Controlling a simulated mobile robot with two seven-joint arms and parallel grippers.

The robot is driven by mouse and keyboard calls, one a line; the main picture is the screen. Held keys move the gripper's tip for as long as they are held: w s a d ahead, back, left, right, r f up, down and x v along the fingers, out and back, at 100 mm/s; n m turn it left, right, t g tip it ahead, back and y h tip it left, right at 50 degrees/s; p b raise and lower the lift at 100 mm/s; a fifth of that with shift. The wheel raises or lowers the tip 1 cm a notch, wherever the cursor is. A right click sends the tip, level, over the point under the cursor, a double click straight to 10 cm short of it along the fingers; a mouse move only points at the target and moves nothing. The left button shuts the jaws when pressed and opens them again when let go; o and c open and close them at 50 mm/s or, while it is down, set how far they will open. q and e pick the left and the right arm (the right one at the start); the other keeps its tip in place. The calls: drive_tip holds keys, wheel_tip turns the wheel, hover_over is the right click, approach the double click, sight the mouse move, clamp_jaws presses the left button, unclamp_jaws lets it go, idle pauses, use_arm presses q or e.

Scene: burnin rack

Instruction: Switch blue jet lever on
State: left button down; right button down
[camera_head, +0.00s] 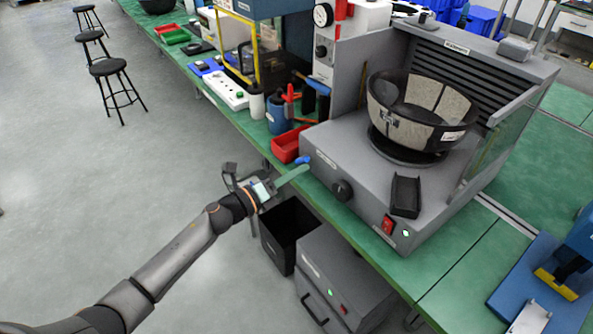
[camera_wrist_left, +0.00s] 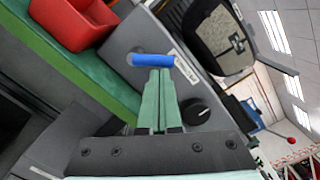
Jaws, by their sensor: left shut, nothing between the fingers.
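The blue jet lever (camera_head: 303,160) sits on the front left of the grey machine (camera_head: 345,150), left of its black knob (camera_head: 342,190). In the left wrist view the lever (camera_wrist_left: 151,60) lies roughly crosswise just beyond my fingertips. My left gripper (camera_head: 304,170) is shut with its green fingers together and nothing between them. Its tips are at or very near the lever; I cannot tell whether they touch. The fingers also show in the left wrist view (camera_wrist_left: 160,75). My right gripper is not in view.
A red bin (camera_head: 287,146) stands on the green bench just left of the machine. A black open bin (camera_head: 287,232) and a grey unit (camera_head: 340,283) are below the bench edge. A red switch (camera_head: 388,224) is on the machine's front. Open floor lies to the left.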

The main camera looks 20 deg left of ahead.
use_arm(q)
drive_tip(key=n, duration=0.1)
drive_tip(key=r+n+p, duration=0.1)
drive_tip(key=shift+w+a+r+n+p, duration=0.1)
drive_tip(key=shift+w+a+n+p, duration=0.1)
drive_tip(key=shift+n+p, duration=0.1)
drive_tip(key=shift+w+a+r+n+p, duration=0.15)
drive_tip(key=shift+n+p, duration=0.2)
drive_tip(key=shift+n, duration=0.2)
drive_tip(key=shift+s+r+n+p, duration=0.1)
drive_tip(key=shift+n+p, duration=0.2)
drive_tip(key=shift+n, duration=0.25)
drive_tip(key=shift+w+a+r+n+p, duration=0.1)
drive_tip(key=shift+w+n+p, duration=0.1)
drive_tip(key=shift+n, duration=0.2)
drive_tip(key=shift+w+a+r+n+p, duration=0.1)
drive_tip(key=shift+n+p, duration=0.1)
drive_tip(key=shift+n, duration=0.2)
drive_tip(key=shift+a, duration=0.1)
drive_tip(key=shift+s, duration=0.1)
